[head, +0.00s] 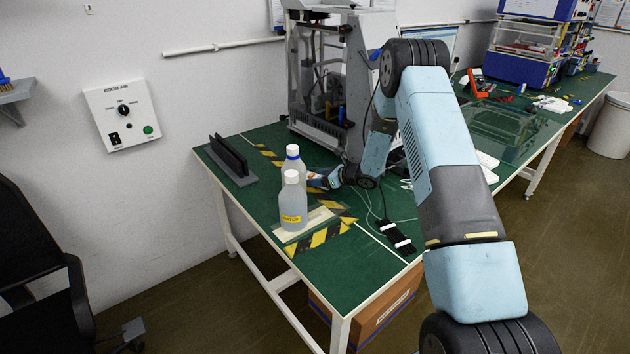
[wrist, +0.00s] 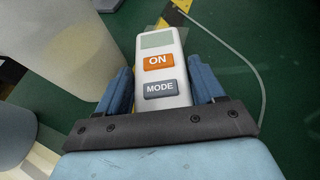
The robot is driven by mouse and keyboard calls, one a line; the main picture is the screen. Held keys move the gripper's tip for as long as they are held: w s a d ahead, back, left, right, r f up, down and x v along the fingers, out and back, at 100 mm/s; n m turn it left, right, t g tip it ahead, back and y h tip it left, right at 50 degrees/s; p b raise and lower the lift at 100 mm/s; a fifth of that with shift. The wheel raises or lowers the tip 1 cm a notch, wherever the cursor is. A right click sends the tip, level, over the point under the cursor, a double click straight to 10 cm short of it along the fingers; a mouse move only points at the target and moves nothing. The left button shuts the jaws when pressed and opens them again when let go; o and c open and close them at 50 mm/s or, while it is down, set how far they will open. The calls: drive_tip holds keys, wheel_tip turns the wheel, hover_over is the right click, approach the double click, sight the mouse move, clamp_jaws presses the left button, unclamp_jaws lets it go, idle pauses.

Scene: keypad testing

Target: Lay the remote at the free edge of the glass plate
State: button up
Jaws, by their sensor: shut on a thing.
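The remote (wrist: 160,68) is white with a small grey-green display, an orange ON button and a grey MODE button. My gripper (wrist: 162,88) is shut on it, with one blue finger on each side. In the head view my gripper (head: 322,179) is low over the green table, just behind and right of two bottles; I cannot make out the remote there. The glass plate (head: 503,128) appears as a clear sheet on the far right part of the table, well away from my gripper.
A black slotted holder (head: 230,160) is at the left edge. Black strips (head: 397,236) and thin cables lie in front. White items (head: 487,167) lie near the plate.

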drive_tip(key=shift+f, duration=0.35)
drive_tip(key=o, duration=0.8)
